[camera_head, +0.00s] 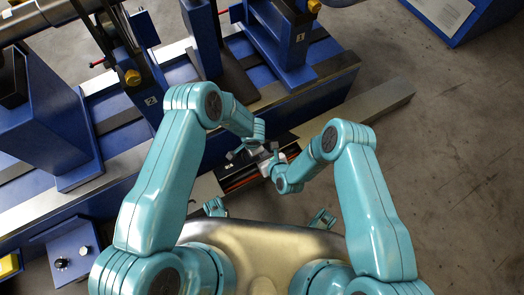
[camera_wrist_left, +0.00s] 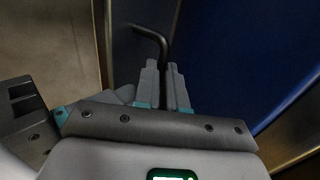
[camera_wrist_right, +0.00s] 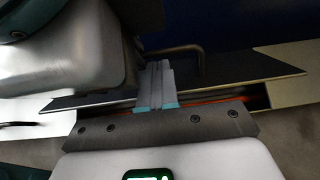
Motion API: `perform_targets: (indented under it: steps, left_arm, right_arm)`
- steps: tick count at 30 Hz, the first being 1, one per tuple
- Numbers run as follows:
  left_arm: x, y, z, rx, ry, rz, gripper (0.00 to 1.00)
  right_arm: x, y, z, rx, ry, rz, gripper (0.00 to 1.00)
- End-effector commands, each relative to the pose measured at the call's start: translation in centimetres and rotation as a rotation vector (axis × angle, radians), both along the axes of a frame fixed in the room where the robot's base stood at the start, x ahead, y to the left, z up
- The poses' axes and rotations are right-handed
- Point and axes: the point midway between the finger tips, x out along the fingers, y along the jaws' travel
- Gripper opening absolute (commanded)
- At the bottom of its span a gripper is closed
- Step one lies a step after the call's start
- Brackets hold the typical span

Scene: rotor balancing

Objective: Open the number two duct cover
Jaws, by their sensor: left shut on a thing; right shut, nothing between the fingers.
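My left gripper (camera_wrist_left: 165,88) is shut on a dark bent rod handle (camera_wrist_left: 163,42). The handle also shows in the right wrist view (camera_wrist_right: 180,48), above a long dark cover plate (camera_wrist_right: 225,80). Orange-red lines inside the duct (camera_wrist_right: 220,98) show below the plate's near edge, so the plate does not fully hide the duct. I cannot tell how far it is tilted. My right gripper (camera_wrist_right: 155,85) is shut and empty in front of the plate. In the head view both grippers are close together over the duct (camera_head: 240,182), and they hide much of the plate.
Pale covers lie along the duct on the left (camera_head: 205,190) and right (camera_head: 360,112). The blue machine base (camera_head: 300,85) runs behind, with blue stands marked 2 (camera_head: 151,100) and 3 (camera_head: 300,37). A control box (camera_head: 75,258) stands at lower left. Floor at right is clear.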

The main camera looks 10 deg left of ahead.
Motion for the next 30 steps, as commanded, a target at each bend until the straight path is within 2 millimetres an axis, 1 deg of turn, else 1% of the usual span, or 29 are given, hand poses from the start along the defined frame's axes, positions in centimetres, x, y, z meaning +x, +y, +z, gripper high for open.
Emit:
perform_targets:
  steps: [1,7,15,21,27,28,29,30]
  left_arm:
    - [-0.2,0.3,-0.4,0.004,0.006,0.007,0.0]
    - [-0.2,0.3,-0.4,0.005,0.006,0.008,0.0]
    - [-0.3,0.3,-0.4,0.005,0.006,0.008,0.0]
    - [-0.4,0.3,-0.4,0.004,0.009,0.009,0.0]
    - [-0.6,0.0,-0.5,0.0,0.013,0.009,0.0]
    - [-0.6,0.0,-0.5,-0.001,0.014,0.009,0.2]
    - [-0.6,-0.1,-0.4,-0.002,0.014,0.007,0.3]
    - [-0.6,-0.1,-0.4,-0.002,0.013,0.007,0.36]
  right_arm:
    - [0.3,0.2,-0.4,0.001,-0.001,0.0,0.0]
    - [0.8,0.5,-0.8,0.0,0.0,0.0,0.0]
    - [0.8,0.6,-0.7,0.0,0.0,0.0,0.0]
    - [2.0,1.5,-0.1,0.0,-0.003,0.001,0.0]
    - [2.2,1.5,0.0,0.002,-0.009,0.001,0.0]
    - [2.2,1.5,0.0,0.002,-0.009,0.001,0.0]
    - [2.2,1.5,0.0,0.002,-0.01,0.001,0.0]
    - [2.3,1.5,0.1,0.002,-0.011,0.001,0.0]
